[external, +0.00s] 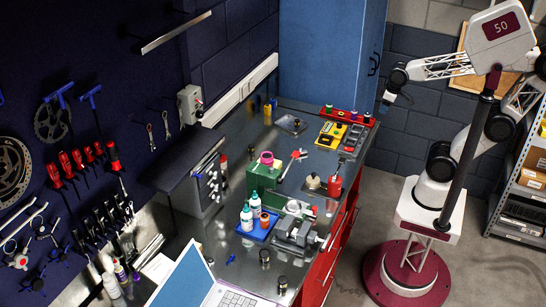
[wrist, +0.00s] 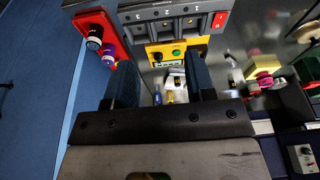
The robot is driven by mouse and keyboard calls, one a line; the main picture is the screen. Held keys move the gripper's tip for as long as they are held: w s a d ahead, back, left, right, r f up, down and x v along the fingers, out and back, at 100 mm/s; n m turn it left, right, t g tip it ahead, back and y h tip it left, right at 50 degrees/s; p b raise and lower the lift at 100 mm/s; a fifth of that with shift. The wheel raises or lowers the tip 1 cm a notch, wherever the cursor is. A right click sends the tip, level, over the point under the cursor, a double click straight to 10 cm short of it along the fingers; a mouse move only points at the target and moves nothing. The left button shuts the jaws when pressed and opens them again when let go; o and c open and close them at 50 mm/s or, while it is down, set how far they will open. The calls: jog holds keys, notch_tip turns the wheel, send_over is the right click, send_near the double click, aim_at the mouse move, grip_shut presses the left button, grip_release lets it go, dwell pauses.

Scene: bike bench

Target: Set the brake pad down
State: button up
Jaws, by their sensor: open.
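I cannot pick out a brake pad for certain in either view. My gripper (external: 389,98) hangs high at the right of the blue cabinet, above and to the right of the bench's far end. In the wrist view its two dark fingers (wrist: 162,82) stand wide apart with nothing held between them. Beyond the fingertips are a yellow box (wrist: 192,51) with a green button and a grey unit (wrist: 172,27) with numbered slots. Small blue and yellow bottles show farther off in the gap between the fingers.
The metal bench (external: 225,252) holds a red rack (external: 347,115), a yellow box (external: 331,134), a green box (external: 258,181), a blue tray (external: 249,229) with bottles, a vise (external: 296,232) and a laptop (external: 236,298). The blue cabinet (external: 325,50) stands close to my gripper.

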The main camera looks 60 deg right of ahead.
jog(key=w+a+f+n+y, duration=0.1)
jog(key=w+a+f+n, duration=0.1)
jog(key=w+a, duration=0.45)
jog(key=w+a+f+n+y, duration=0.1)
jog(key=w+a+n, duration=0.2)
jog(key=w, duration=0.7)
jog(key=n+y, duration=0.1)
jog(key=n, duration=0.2)
send_near(300, 150)
notch_tip(300, 150, down, 2)
jog(key=shift+w+d+f, duration=0.1)
jog(key=shift+w+f, duration=0.15)
jog(key=shift+x, duration=1.3)
jog(key=shift+f, duration=0.1)
jog(key=shift+x, duration=2.5)
jog(key=shift+w, duration=0.1)
